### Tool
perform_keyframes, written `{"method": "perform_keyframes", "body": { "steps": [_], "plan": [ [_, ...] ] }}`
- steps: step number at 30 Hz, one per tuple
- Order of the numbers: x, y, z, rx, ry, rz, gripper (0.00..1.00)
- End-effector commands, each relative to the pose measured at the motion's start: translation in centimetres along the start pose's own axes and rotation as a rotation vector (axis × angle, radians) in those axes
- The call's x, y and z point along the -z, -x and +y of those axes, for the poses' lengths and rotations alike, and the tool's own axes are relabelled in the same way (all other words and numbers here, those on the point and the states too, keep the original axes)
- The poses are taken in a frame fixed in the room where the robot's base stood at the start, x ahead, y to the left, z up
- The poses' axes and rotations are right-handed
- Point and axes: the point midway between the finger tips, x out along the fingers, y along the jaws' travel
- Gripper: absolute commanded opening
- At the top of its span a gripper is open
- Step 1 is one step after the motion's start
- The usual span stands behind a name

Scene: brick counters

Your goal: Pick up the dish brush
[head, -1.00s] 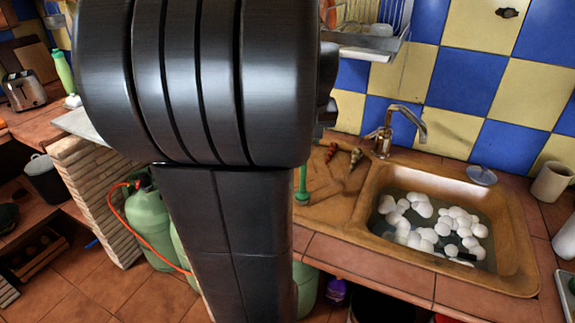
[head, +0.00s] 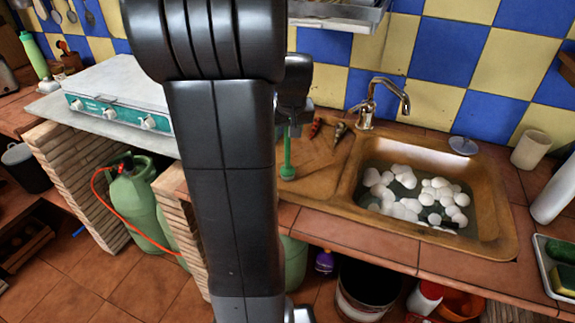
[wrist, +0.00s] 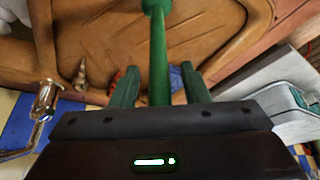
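The dish brush (head: 288,158) is green and stands about upright, its wider end down, at the left edge of the wooden drainboard beside the sink. In the wrist view its thin handle (wrist: 158,50) runs between the two dark green fingers of my gripper (wrist: 160,85). Gaps show on both sides of the handle, so the fingers are open around it and not closed on it. In the head view my gripper (head: 290,122) is right above the brush, partly hidden by my own arm.
The brown sink (head: 345,195) holds water and several white rounded things. A tap (head: 367,105) stands behind it. A red-tipped item (head: 315,127) and a shell-like item (head: 338,132) lie behind the brush. A hob (head: 115,90) is at left.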

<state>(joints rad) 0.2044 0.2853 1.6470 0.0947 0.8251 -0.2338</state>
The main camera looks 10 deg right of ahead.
Motion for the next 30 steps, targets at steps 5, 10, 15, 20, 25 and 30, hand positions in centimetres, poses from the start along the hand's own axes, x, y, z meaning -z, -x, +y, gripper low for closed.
{"method": "perform_keyframes", "body": {
  "steps": [5,10,15,20,25,30],
  "plan": [
    [0.0,0.0,0.0,0.000,0.000,0.000,0.08],
    [0.0,0.1,0.0,0.000,0.000,0.001,0.00],
    [0.1,0.2,0.0,0.000,0.000,0.001,0.00],
    [0.9,1.9,0.0,-0.001,0.000,0.005,0.00],
    [2.2,5.2,0.0,-0.001,-0.001,0.006,0.00],
    [3.3,7.9,0.0,0.000,0.000,0.004,0.00]
  ]
}}
